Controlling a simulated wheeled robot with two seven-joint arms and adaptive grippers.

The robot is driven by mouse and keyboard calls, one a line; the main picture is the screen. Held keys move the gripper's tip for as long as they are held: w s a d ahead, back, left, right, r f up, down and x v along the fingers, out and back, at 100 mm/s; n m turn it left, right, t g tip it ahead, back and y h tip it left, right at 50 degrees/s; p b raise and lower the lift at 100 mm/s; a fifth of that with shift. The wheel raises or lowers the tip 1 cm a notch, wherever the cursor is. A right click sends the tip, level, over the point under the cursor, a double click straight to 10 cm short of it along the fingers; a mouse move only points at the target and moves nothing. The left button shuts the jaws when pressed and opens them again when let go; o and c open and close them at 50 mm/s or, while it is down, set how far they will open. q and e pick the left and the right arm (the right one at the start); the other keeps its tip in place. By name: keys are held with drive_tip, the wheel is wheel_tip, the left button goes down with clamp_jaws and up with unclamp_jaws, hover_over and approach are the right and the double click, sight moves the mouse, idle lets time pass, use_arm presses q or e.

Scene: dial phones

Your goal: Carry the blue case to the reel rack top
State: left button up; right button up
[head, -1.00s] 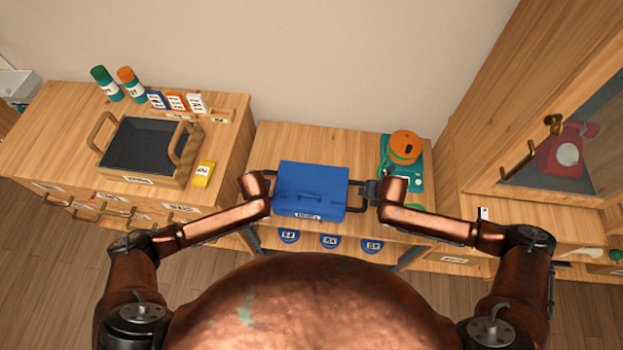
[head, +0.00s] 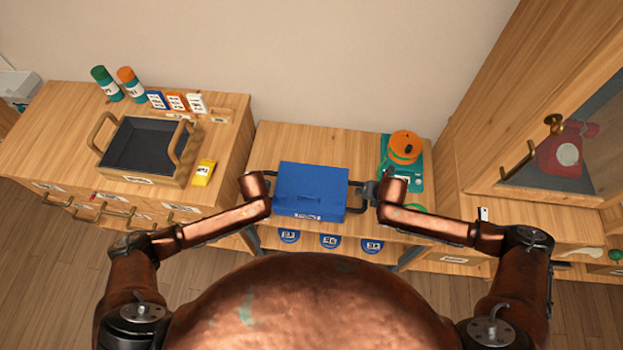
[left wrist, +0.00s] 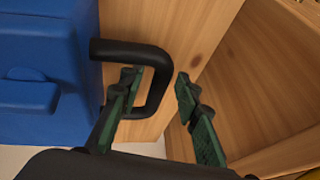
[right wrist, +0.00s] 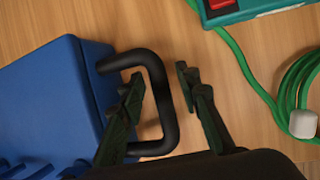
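The blue case (head: 311,187) sits flat, as far as I can tell, on the wooden reel rack top (head: 290,142), close to its front edge. It has a black handle on each side. My left gripper (head: 266,185) is at the left handle. In the left wrist view the handle (left wrist: 160,85) passes between the two spread fingers, with gaps beside it. My right gripper (head: 370,190) is at the right handle. In the right wrist view that handle (right wrist: 158,90) also lies between spread fingers. The case's underside is hidden.
Several blue labelled reels (head: 330,241) sit below the rack top. A teal device with an orange reel (head: 404,147) and green cord stands right of the case. A dark-lined wooden tray (head: 148,148) and a yellow box (head: 204,173) are on the left cabinet. A red phone (head: 567,155) is behind glass.

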use_arm(q)
drive_tip(key=v, duration=1)
drive_tip(key=shift+s+r, duration=0.2)
drive_tip(key=shift+r, duration=0.15)
use_arm(e)
drive_tip(key=shift+s+r, duration=0.1)
drive_tip(key=shift+r, duration=0.15)
use_arm(q)
drive_tip(key=shift+r, duration=0.1)
use_arm(e)
drive_tip(key=v, duration=1.1)
drive_tip(key=shift+r, duration=0.25)
drive_tip(key=shift+s, duration=0.1)
